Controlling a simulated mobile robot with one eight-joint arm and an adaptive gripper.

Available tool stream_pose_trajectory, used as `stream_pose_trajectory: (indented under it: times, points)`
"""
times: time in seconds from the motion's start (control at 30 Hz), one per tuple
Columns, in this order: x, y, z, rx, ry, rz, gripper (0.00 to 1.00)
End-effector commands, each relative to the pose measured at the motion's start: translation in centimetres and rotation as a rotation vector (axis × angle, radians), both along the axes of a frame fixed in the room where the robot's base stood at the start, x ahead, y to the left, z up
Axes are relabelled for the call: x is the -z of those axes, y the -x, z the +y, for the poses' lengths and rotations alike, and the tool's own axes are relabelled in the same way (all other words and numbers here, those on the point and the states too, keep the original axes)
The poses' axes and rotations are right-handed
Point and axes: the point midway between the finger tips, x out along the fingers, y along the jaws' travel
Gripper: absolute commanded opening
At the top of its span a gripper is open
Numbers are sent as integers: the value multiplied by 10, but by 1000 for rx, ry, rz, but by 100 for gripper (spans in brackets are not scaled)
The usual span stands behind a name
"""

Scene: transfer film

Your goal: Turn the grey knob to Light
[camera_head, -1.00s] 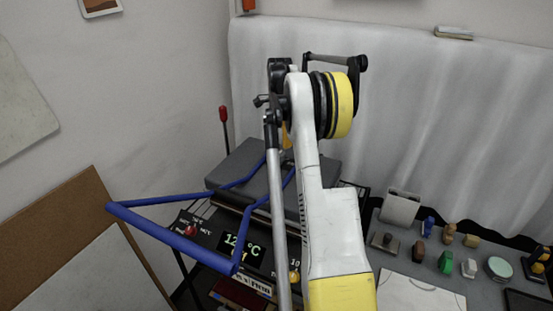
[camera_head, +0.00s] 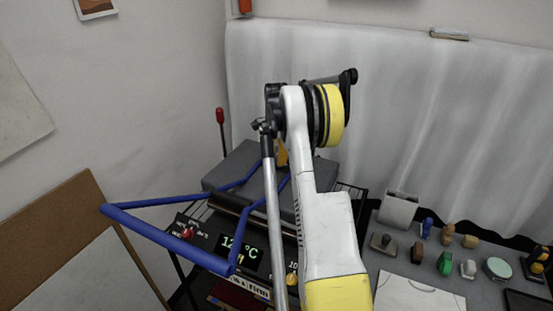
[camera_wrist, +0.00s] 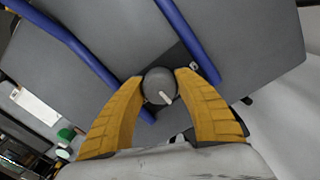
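The grey knob (camera_wrist: 160,86) shows in the wrist view as a round dark-grey cap with a white pointer mark toward its lower right. It sits at a flat grey surface (camera_wrist: 95,95) of the machine. My gripper's two yellow fingers (camera_wrist: 162,77) stand on either side of the knob, their tips close to its edges. Whether they touch it I cannot tell. In the head view, my gripper (camera_head: 283,153) is mostly hidden behind my arm, above the machine's grey top (camera_head: 232,167); the knob is hidden there. No Light label can be read.
Blue bars (camera_head: 165,233) form a handle in front of the machine, and pass close to my fingers in the wrist view. A red-tipped lever (camera_head: 220,116) stands behind. A digital display (camera_head: 238,250) is below. Several small items lie on the right table (camera_head: 390,262).

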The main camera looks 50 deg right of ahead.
Motion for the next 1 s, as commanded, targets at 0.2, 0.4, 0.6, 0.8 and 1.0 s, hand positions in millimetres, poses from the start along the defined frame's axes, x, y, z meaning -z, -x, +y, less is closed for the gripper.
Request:
stream_pose_trajectory:
  times: [0.2,0.4,0.6,0.8,1.0]
  points:
    - [0,0,0,-12,0,0,7]
    - [0,0,0,-79,0,0,7]
    - [0,0,0,-219,0,-1,7]
    - [0,0,0,-400,-1,-1,7]
    - [0,0,0,-575,-1,-2,7]
